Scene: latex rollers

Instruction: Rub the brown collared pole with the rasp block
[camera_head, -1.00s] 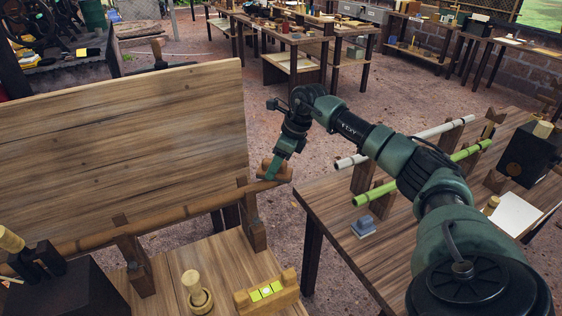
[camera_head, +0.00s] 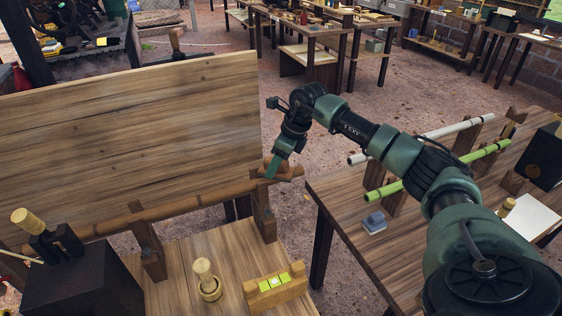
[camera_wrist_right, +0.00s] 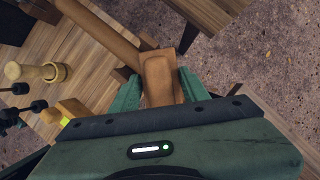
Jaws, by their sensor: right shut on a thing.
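The brown collared pole (camera_head: 190,203) lies across wooden upright supports (camera_head: 264,210) along the front of a tall wooden board. My right gripper (camera_head: 272,168) is shut on the brown rasp block (camera_wrist_right: 158,77), near the pole's right end. In the right wrist view the green fingers (camera_wrist_right: 158,92) flank the block, and the pole (camera_wrist_right: 98,28) runs to the upper left from it. The block appears to rest against the top of the pole, but its underside is hidden, so contact is not certain. My left gripper is not in view.
A wooden knob-topped piece (camera_head: 207,280) and a wooden level with a yellow-green vial (camera_head: 275,290) stand on the near bench. A dark block (camera_head: 82,285) is at left.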

